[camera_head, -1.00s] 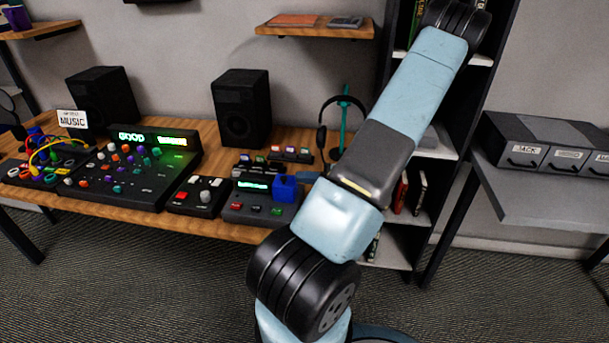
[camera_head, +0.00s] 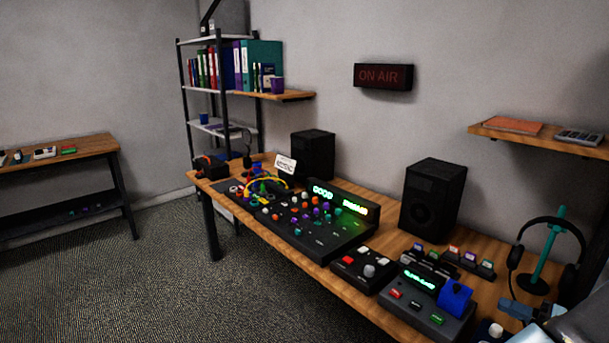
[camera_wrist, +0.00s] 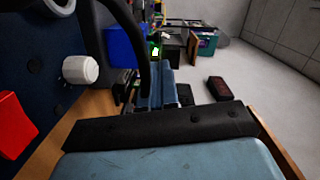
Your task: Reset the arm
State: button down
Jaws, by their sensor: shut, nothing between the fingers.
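My arm shows only in part at the lower right corner of the head view. My gripper (camera_head: 512,307) is a light blue-grey shape there, over the right end of the desk, right of the blue block (camera_head: 455,297). In the wrist view my gripper (camera_wrist: 157,85) points away from the camera, its blue fingers together with nothing between them. A blue block (camera_wrist: 125,48) stands just beyond on the left. Most of my arm is outside the head view.
The wooden desk (camera_head: 488,328) carries a mixer (camera_head: 318,226), a small red-and-white button box (camera_head: 364,267), a speaker (camera_head: 431,200) and a headphone stand (camera_head: 552,250). A white knob (camera_wrist: 80,70) and red button (camera_wrist: 15,125) are close at the wrist view's left. Open floor (camera_head: 130,275) lies left.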

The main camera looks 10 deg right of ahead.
jog(key=w+a+r+n+g+h, duration=0.2)
jog(key=w+a+r+n+g, duration=0.1)
jog(key=a+r+g, duration=0.65)
jog(key=w+a+r+n+g+h, duration=0.2)
jog(key=w+a+r+n+g, duration=0.3)
jog(key=a, duration=0.7)
jog(key=s+a+r+t+h, duration=0.3)
jog(key=s+a+r, duration=0.2)
jog(key=r, duration=0.3)
jog(key=s+a+r+t+h, duration=0.3)
jog(key=s+a+r, duration=0.3)
jog(key=a+r, duration=0.1)
jog(key=shift+a+r+h, duration=0.4)
jog(key=shift+r, duration=0.25)
